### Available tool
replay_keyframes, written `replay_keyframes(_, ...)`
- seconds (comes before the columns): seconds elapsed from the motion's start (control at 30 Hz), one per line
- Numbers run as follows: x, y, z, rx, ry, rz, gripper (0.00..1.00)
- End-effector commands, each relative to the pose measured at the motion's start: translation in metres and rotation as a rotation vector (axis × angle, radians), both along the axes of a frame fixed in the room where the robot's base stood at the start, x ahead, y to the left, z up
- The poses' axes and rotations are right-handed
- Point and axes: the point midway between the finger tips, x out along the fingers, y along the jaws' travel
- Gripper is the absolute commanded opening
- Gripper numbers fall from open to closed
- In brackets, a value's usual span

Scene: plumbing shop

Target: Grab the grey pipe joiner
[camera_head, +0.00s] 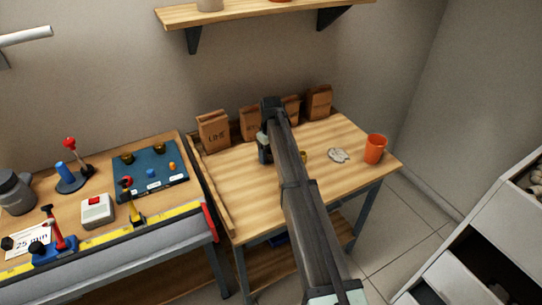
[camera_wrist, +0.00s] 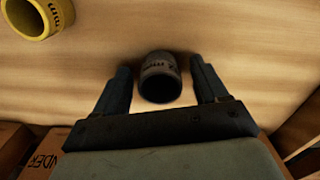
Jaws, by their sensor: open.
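The grey pipe joiner (camera_wrist: 160,74) is a short dark grey ring with lettering on its side. In the wrist view it lies on the wooden table between my gripper's two fingers, with a gap on each side. My gripper (camera_wrist: 163,82) is open and holds nothing. In the head view my gripper (camera_head: 265,150) is over the back part of the right-hand table, and my arm hides the grey joiner there.
A yellow ring (camera_wrist: 38,16) lies to the left in the wrist view. Brown paper bags (camera_head: 214,132) line the table's back edge. An orange cup (camera_head: 375,149) and a pale tangled item (camera_head: 338,155) stand to the right. The table (camera_head: 230,185) is bare at front left.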

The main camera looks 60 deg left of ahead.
Motion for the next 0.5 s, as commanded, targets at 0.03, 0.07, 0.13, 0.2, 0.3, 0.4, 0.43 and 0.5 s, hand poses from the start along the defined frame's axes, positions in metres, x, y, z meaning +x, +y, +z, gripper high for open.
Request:
replay_keyframes(0.03, 0.0001, 0.0, -0.001, 0.0, 0.0, 0.0, 0.73)
replay_keyframes(0.07, 0.0001, 0.0, -0.001, 0.0, 0.0, 0.0, 0.73)
replay_keyframes(0.13, 0.0001, 0.0, -0.0007, 0.0, 0.0, 0.0, 0.73)
replay_keyframes(0.2, 0.0002, 0.0, -0.0005, 0.0, 0.0, 0.0, 0.72)
replay_keyframes(0.3, 0.0002, 0.0, -0.0004, 0.0, 0.0, 0.0, 0.62)
replay_keyframes(0.4, 0.0002, 0.0, -0.0003, 0.0, 0.0, 0.0, 0.52)
replay_keyframes(0.43, 0.0002, 0.0, -0.0003, 0.0, 0.0, 0.0, 0.5)
replay_keyframes(0.5, 0.0002, 0.0, -0.0002, 0.0, 0.0, 0.0, 0.43)
